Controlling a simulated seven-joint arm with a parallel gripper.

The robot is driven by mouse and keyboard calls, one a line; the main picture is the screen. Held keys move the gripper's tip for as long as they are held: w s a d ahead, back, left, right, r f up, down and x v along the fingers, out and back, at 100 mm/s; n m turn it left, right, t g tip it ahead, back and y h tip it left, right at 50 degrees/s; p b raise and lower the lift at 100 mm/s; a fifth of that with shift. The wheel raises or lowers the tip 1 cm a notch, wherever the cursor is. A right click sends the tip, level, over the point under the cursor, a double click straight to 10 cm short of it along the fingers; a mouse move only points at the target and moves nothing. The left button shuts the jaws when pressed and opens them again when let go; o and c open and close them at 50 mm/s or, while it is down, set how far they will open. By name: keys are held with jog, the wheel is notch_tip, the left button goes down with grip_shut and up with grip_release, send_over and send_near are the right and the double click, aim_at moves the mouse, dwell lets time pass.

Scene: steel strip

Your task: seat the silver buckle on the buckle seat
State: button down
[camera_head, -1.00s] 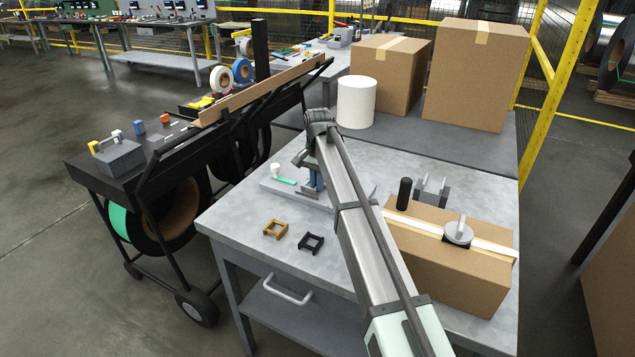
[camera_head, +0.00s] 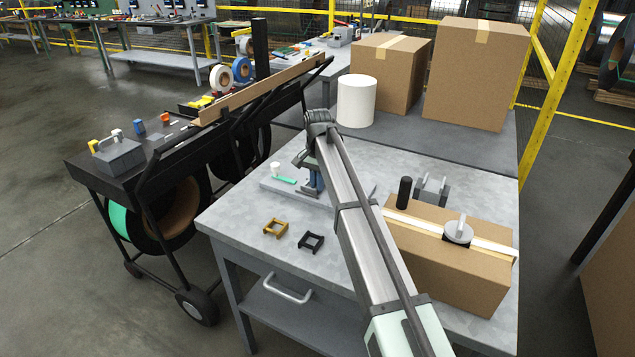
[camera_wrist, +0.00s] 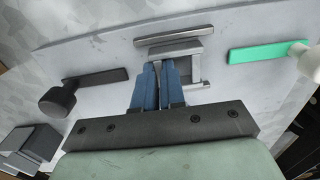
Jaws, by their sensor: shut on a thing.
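My gripper (camera_wrist: 168,68) has its blue fingers close together on the silver buckle (camera_wrist: 193,70), a small grey metal frame seen just beyond and right of the fingertips. They are low over a pale plate (camera_wrist: 110,52). A raised silver bar (camera_wrist: 174,35) lies just beyond the buckle. I cannot clearly tell the buckle seat from the plate, nor whether the buckle touches it. In the head view my gripper (camera_head: 314,183) is at the plate (camera_head: 270,186) on the grey bench, and my arm hides the buckle.
On the plate are a green lever (camera_wrist: 262,52) with a white knob and a dark lever (camera_wrist: 85,88). A gold buckle (camera_head: 275,228) and a black buckle (camera_head: 311,242) lie nearer the bench front. A strapped carton (camera_head: 440,270) stands right of my arm.

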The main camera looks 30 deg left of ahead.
jog(key=c, duration=1.1)
grip_release()
jog(key=shift+c, duration=0.2)
notch_tip(320, 180, up, 14)
jog(key=shift+f, duration=0.15)
